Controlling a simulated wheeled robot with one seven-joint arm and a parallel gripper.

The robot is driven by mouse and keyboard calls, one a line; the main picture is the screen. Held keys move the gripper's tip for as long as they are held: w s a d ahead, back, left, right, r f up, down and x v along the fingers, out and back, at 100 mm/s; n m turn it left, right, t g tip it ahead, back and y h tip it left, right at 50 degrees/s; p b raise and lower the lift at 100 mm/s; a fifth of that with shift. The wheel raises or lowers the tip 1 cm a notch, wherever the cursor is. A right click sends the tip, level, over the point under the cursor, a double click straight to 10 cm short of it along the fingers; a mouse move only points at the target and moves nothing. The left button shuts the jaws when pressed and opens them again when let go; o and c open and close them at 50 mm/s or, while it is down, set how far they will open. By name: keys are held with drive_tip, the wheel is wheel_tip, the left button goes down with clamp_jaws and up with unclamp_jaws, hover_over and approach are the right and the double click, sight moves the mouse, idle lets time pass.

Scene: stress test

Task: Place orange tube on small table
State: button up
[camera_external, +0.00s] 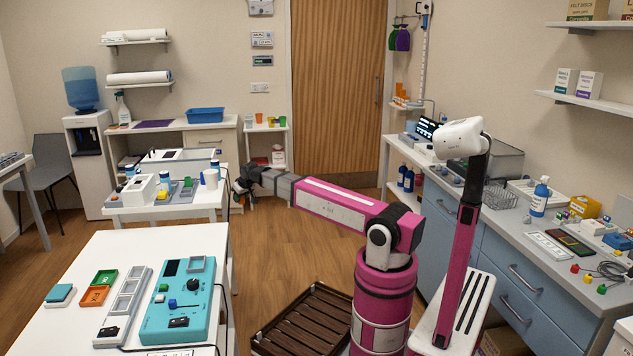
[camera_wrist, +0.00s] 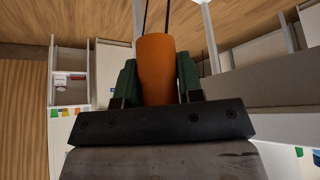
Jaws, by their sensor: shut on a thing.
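In the wrist view my gripper (camera_wrist: 157,78) is shut on an orange tube (camera_wrist: 156,58), with one dark green finger on each side of it. In the external view my gripper (camera_external: 242,190) is at the end of the outstretched arm, beside the right end of a white table (camera_external: 165,212). The tube cannot be made out clearly there. A small white shelved stand (camera_external: 265,128) with small cups on it is farther back, by the wall. I cannot tell which of these two is the small table.
The white table bears white devices, blue-capped bottles and a white mug (camera_external: 211,178). A nearer table (camera_external: 75,255) holds a teal device (camera_external: 180,318) and small trays. A brown slatted pallet (camera_external: 305,320) lies on the floor. A counter with blue drawers (camera_external: 530,278) runs along the right.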

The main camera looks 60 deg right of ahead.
drive_tip(key=s+a+f, duration=0.2)
drive_tip(key=s+f, duration=0.1)
drive_tip(key=s, duration=0.1)
drive_tip(key=shift+f+n, duration=0.4)
drive_tip(key=shift+s+r, duration=0.1)
